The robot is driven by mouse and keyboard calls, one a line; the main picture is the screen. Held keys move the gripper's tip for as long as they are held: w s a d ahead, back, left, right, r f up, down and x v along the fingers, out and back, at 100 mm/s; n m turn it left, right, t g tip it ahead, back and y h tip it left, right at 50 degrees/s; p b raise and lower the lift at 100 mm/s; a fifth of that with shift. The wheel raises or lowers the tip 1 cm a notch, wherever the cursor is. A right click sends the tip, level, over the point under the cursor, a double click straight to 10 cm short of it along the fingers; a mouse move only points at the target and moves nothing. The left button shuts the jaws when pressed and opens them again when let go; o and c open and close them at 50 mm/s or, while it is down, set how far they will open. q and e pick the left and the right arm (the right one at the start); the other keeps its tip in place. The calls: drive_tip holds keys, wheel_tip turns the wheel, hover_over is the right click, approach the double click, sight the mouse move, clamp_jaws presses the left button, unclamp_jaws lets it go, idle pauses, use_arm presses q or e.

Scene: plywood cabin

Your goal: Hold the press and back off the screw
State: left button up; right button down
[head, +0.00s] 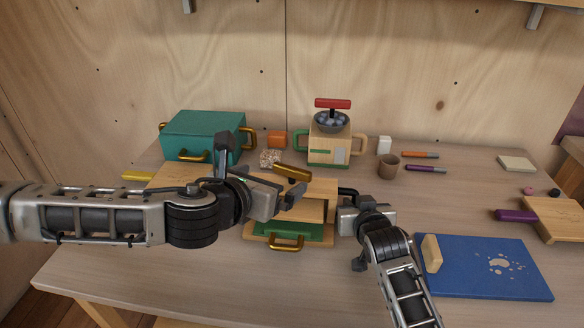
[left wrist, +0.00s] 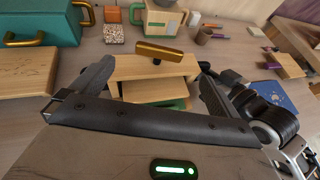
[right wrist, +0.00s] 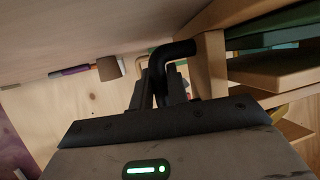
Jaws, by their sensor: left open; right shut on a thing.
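The press is a light wooden frame (head: 322,186) with a brass bar handle (head: 292,173) on top as its screw handle, a green plate (head: 300,232) low inside and a black side handle (head: 346,191). My right gripper (head: 349,205) is shut on the black side handle; the right wrist view shows the bent handle (right wrist: 178,50) between its fingers. My left gripper (head: 262,170) is open and empty above the press's left side. In the left wrist view the brass bar (left wrist: 158,50) lies just beyond its spread fingers, not between them. My left gripper hides part of the frame.
A teal box (head: 203,135) stands at the back left, beside a wooden board (head: 172,180). A wooden block with a red-handled bowl (head: 331,122) stands behind the press. A brown cup (head: 388,167) and markers are right of it. A blue mat (head: 480,275) lies front right.

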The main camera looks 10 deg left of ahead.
sight(291, 170)
use_arm(q)
drive_tip(key=x, duration=1.1)
drive_tip(key=shift+r, duration=0.1)
drive_tip(key=c, duration=0.9)
